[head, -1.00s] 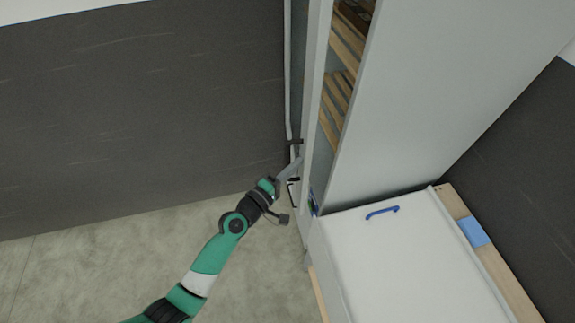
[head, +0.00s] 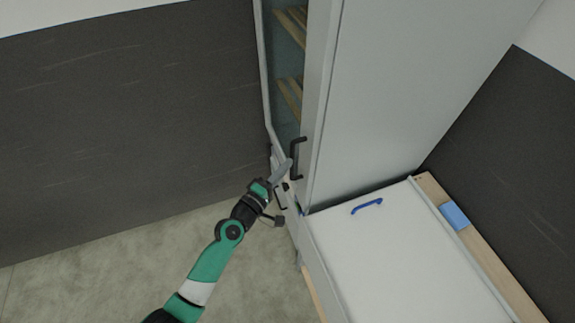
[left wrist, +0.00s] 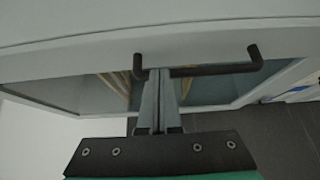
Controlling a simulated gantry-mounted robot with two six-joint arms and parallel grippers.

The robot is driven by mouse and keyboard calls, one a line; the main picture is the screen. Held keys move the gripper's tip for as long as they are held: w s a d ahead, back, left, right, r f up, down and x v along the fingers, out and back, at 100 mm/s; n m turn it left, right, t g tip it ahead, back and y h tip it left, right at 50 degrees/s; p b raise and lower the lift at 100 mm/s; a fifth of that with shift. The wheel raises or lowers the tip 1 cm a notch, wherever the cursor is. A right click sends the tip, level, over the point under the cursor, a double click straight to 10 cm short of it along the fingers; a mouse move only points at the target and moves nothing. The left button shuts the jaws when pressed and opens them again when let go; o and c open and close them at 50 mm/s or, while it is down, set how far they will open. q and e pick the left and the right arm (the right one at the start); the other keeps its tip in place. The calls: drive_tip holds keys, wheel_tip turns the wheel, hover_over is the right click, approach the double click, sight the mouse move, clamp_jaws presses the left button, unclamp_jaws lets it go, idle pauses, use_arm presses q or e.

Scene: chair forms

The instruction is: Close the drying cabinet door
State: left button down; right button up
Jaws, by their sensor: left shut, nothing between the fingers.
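The drying cabinet (head: 400,100) is tall and pale grey, with its front facing left in the head view. Its door (head: 318,70) lies against or very near the cabinet's near side, with no clear gap visible between them. Wooden slats show through the door's window (head: 275,75). A black bar handle (head: 298,158) is on the door frame; it also shows in the left wrist view (left wrist: 215,70). My left gripper (head: 287,168) is shut and empty, its tips beside one end of the handle, at the door frame. Contact is hard to tell. My right gripper is out of view.
A low white unit with a blue handle (head: 367,205) stands at the cabinet's near side, with a wooden strip and a blue block (head: 454,216) along its right. Dark walls (head: 120,110) are behind. The floor (head: 100,265) at left is clear.

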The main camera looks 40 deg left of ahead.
use_arm(q)
drive_tip(key=s+d+p, duration=0.4)
drive_tip(key=d+p, duration=0.2)
drive_tip(key=d, duration=0.2)
drive_tip(key=shift+s+d, duration=0.15)
drive_tip(key=shift+d, duration=0.1)
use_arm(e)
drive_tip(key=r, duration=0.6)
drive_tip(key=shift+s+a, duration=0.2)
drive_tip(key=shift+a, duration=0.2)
